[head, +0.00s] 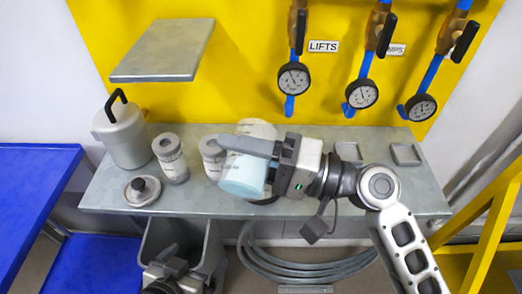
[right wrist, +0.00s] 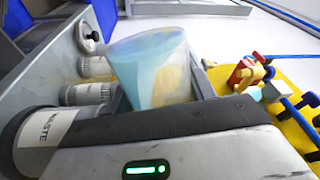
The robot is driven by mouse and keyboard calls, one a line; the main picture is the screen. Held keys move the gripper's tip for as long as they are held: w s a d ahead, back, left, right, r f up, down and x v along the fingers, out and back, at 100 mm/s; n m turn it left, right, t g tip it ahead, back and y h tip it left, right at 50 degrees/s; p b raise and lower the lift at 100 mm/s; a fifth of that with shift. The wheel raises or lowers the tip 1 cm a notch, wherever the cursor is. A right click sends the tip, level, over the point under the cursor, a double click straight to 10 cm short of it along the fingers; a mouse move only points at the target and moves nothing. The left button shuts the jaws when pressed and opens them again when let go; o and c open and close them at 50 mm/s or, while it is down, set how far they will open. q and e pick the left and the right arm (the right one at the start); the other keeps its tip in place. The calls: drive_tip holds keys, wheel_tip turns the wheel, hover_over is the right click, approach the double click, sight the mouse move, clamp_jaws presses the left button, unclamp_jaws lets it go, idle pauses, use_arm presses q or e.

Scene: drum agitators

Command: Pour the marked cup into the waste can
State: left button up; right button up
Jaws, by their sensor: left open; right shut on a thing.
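My right gripper (head: 262,150) is shut on a clear cup (head: 243,176) with light blue contents, held above the bench. In the right wrist view the cup (right wrist: 150,70) has its wide mouth toward the top; I see no stream leaving it, and no mark on it is readable. A grey can labelled WASTE (right wrist: 42,132) shows at the lower left of the right wrist view, close to the gripper. In the head view it is mostly hidden beneath the cup and gripper, with a dark edge (head: 266,198) showing there. My left gripper (head: 166,264) is open and empty, low near the grey bin.
The grey bench (head: 100,192) carries a black-handled can (head: 121,135), a knobbed lid (head: 141,191), two labelled canisters (head: 171,160) and small trays (head: 406,154). An open grey bin (head: 212,250) and a coiled hose (head: 300,268) are below its front. Gauges (head: 293,78) hang behind.

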drive_tip(key=shift+w+r, duration=0.15)
use_arm(q)
drive_tip(key=shift+w+a+r+p, duration=0.2)
drive_tip(key=shift+r+p, duration=0.45)
drive_tip(key=shift+p, duration=0.75)
use_arm(e)
drive_tip(key=shift+w+d+r+m+t, duration=0.1)
drive_tip(key=shift+w+r+m+t, duration=0.1)
drive_tip(key=shift+m, duration=0.4)
drive_tip(key=shift+w+r+m+t, duration=0.1)
drive_tip(key=shift+r+m+t, duration=0.1)
drive_tip(key=shift+m, duration=0.4)
drive_tip(key=shift+w+f+m, duration=0.1)
drive_tip(key=shift+f+m, duration=0.05)
drive_tip(key=shift+m, duration=0.15)
use_arm(q)
drive_tip(key=shift+f, duration=0.1)
